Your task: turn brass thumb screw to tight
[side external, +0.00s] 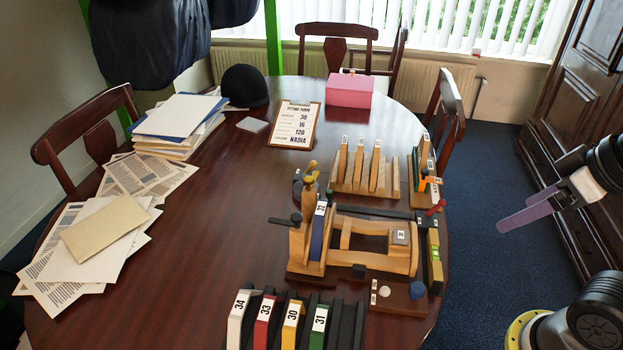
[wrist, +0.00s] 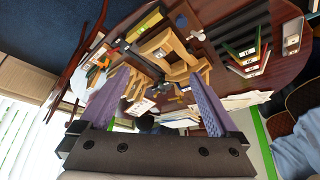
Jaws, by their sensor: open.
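A wooden fitting jig (side external: 372,261) stands on the table's right part, with a blue board marked with a number (side external: 318,236) upright at its left end. A small brass-yellow knob (side external: 310,179) sits on top of the post at that end; it looks like the brass thumb screw, but its setting is too small to read. The jig also shows in the wrist view (wrist: 168,48); I cannot make out the screw there. My gripper (side external: 508,222), with purple fingers, is open and empty, off to the right of the table and well apart from the jig. Its spread fingers show in the wrist view (wrist: 155,84).
A rack with numbered coloured boards (side external: 292,322) stands at the front. A wooden rack of upright pieces (side external: 366,174) is behind the jig. A clipboard (side external: 294,124), pink box (side external: 349,91), black cap (side external: 245,86) and papers (side external: 105,235) lie farther off. The table's left middle is clear.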

